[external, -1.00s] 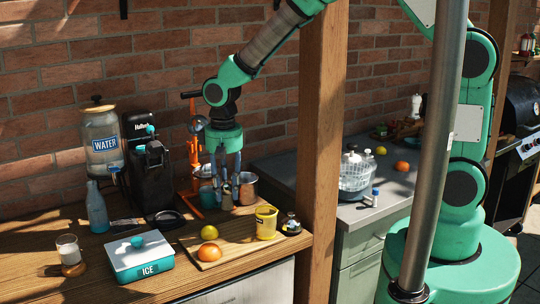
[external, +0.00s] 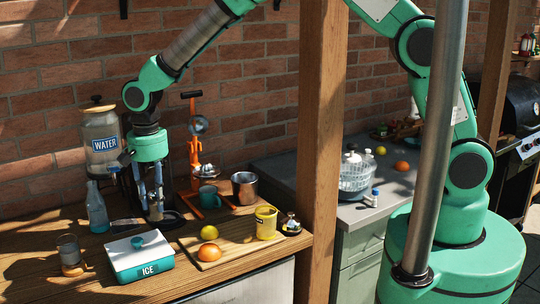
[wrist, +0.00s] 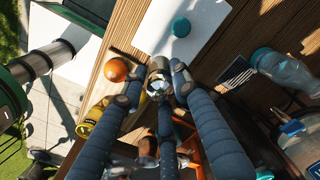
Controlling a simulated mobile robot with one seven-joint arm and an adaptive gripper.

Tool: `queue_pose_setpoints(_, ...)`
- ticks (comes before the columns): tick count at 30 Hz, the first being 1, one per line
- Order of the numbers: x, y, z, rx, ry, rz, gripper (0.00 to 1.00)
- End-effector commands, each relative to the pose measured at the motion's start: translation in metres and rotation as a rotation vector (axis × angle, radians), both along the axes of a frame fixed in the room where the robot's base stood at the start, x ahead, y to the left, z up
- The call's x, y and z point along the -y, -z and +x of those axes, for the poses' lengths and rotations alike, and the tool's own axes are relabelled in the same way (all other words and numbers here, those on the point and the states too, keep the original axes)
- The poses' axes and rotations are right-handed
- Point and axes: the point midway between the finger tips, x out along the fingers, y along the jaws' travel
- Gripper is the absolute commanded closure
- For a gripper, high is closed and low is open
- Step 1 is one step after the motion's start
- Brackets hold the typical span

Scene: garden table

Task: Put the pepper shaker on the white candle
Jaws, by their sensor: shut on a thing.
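My gripper (external: 155,200) is shut on a small shaker (external: 155,211), which I take to be the pepper shaker. It holds the shaker behind the ice box. In the wrist view the shaker (wrist: 157,68) shows its metallic top between the fingertips of my gripper (wrist: 158,84). The white candle (external: 68,248) stands in a glass on a round wooden base at the front left of the table, now in shade. My gripper is apart from it, to its right and farther back. I cannot make out the candle in the wrist view.
A blue bottle (external: 97,210) and water dispenser (external: 101,145) stand behind. A board (external: 232,246) with a lemon, an orange and a yellow cup (external: 265,222) lies to the right.

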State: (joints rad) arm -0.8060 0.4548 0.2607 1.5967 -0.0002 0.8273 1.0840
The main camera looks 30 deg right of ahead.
Motion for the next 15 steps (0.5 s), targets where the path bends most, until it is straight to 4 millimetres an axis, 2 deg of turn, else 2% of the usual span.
queue_pose_setpoints(3,-0.03,0.0,-0.003,0.0,0.053,0.0,1.0)
queue_pose_setpoints(9,-0.074,0.002,-0.011,0.0,0.149,0.001,1.0)
queue_pose_setpoints(15,-0.105,0.005,-0.019,0.0,0.219,0.001,1.0)
